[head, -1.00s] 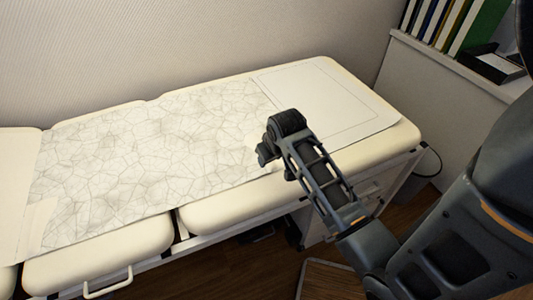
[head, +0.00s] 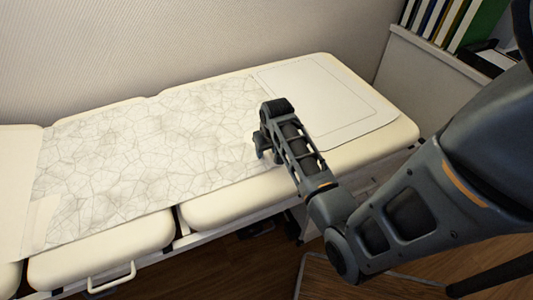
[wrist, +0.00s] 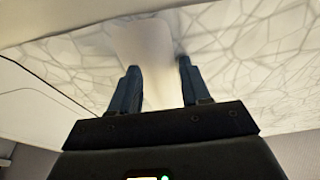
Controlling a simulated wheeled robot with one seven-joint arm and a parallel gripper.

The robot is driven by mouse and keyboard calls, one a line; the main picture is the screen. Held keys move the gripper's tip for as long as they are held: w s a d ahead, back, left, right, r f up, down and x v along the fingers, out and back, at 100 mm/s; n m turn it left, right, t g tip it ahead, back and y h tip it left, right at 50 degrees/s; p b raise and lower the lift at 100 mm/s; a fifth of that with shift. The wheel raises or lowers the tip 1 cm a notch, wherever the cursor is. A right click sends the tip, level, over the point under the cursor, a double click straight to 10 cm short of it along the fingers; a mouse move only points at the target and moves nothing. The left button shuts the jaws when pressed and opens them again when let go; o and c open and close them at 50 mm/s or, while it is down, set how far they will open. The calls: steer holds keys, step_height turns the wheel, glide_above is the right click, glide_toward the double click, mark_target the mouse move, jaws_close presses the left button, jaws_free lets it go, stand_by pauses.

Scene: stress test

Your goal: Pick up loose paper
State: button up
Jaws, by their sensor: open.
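A long sheet of white paper (head: 150,165) with a web of crease lines lies along a cream padded couch (head: 240,207). Its surface also shows in the wrist view (wrist: 240,40). My gripper (wrist: 158,72) is open, with two dark fingers apart over a plain pale patch (wrist: 146,42) in the wrist view. I cannot tell whether the fingers touch it. In the head view my gripper (head: 262,146) is at the paper's right end, near the couch's front edge. Its fingertips are mostly hidden there.
A plain sheet with a thin border line (head: 325,95) lies flat at the couch's right end. A shelf with binders and a dark tray (head: 490,62) stands at the back right. A wall (head: 200,45) runs behind the couch. A metal handle (head: 110,278) sticks out at the front left.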

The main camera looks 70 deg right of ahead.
steer(key=shift+f, duration=0.2)
jaws_close()
stand_by(0.3)
